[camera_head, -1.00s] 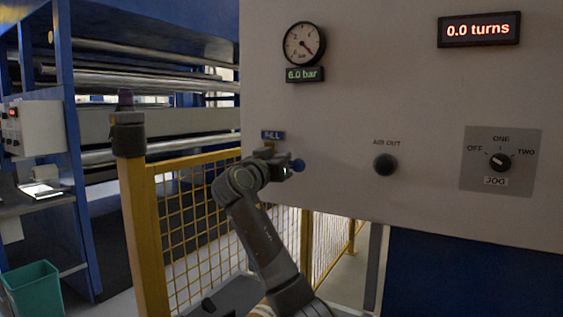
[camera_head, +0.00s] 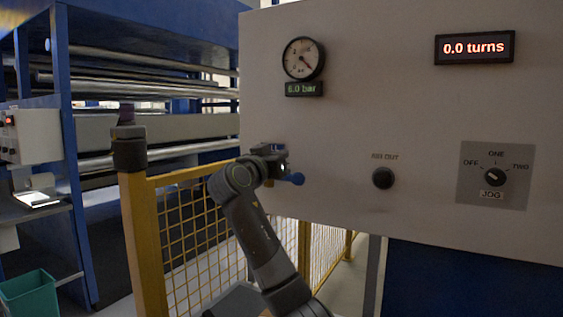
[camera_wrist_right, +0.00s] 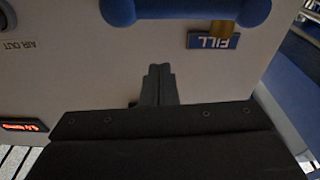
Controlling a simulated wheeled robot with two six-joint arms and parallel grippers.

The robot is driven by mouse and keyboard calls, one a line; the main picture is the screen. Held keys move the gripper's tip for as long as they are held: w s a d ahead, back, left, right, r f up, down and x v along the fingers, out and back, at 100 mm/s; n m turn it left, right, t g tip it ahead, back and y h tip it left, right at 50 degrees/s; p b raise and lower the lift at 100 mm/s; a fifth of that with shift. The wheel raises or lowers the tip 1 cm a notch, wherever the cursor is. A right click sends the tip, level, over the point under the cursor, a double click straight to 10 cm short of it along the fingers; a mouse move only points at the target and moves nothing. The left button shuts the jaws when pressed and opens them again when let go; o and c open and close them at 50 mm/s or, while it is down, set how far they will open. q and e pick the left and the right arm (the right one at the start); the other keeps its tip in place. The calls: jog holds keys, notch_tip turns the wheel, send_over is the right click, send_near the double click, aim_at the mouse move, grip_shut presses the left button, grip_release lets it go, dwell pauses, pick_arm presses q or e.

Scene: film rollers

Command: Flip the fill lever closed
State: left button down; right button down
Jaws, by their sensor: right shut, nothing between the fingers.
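The fill lever has a blue handle (camera_head: 292,178) whose rounded end points right, roughly level, on the lower left of the pale panel. In the right wrist view, which is upside down, the blue handle (camera_wrist_right: 185,10) lies across the top edge, with a brass stem beside the FILL label (camera_wrist_right: 213,41). My right gripper (camera_head: 275,153) is at the panel just above the lever and hides the label and most of the lever in the head view. Its fingers (camera_wrist_right: 157,82) are shut and empty, apart from the handle in the wrist picture. My left gripper is out of view.
The panel (camera_head: 340,120) also carries a gauge (camera_head: 303,59) reading 6.0 bar, an AIR OUT knob (camera_head: 382,178), a JOG selector (camera_head: 494,177) and a display (camera_head: 474,48) showing 0.0 turns. A yellow fence (camera_head: 190,215) stands left of and below the lever.

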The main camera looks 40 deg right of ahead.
jog(key=b+v, duration=0.1)
jog(key=v, duration=0.7)
jog(key=shift+f, duration=0.3)
